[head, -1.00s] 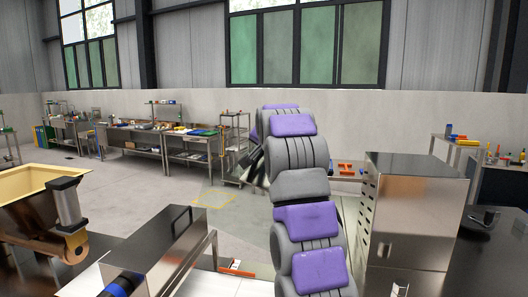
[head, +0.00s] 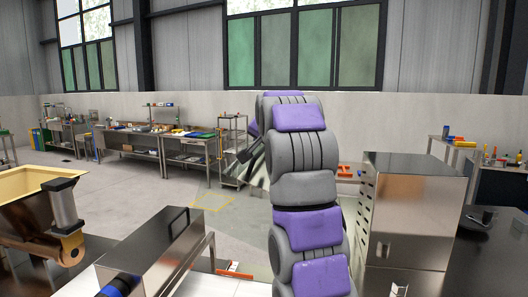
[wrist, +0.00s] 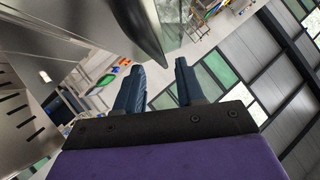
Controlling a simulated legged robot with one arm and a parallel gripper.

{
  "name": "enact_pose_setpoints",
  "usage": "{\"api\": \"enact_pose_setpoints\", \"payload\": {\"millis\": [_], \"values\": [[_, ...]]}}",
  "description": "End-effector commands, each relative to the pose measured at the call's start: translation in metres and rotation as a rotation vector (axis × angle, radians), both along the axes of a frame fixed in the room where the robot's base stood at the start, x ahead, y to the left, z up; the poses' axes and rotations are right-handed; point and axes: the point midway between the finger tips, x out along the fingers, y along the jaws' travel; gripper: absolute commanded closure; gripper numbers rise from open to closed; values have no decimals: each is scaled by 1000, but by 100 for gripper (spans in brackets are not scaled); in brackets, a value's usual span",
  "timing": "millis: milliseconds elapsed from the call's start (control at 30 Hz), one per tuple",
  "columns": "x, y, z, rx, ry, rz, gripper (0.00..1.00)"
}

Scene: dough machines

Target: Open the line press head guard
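A steel box-shaped cover (head: 150,250) with a dark handle-like slot at its upper right end stands at the lower left in the head view. I cannot tell for sure that it is the press head guard. A larger steel cabinet (head: 412,205) with side slots stands to the right of my arm. In the wrist view, my gripper (wrist: 158,85) has its two dark blue fingers apart, with nothing between them. A smooth steel part (wrist: 100,25) with a curved edge lies close beyond the fingers, apparently not held. In the head view my arm hides most of the gripper.
A cream-lined hopper (head: 30,185) with a cylinder and roller stands at far left. A dark worktop (head: 490,255) is at right. Workbenches (head: 135,140) line the back wall. Open floor with a yellow marking (head: 212,202) lies between.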

Motion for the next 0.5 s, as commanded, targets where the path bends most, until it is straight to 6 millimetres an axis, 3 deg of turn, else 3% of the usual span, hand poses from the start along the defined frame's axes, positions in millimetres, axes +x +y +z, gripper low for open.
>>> {"api": "enact_pose_setpoints", "payload": {"millis": [500], "values": [[-83, -17, 49, -1, -3, 0, 62]]}}
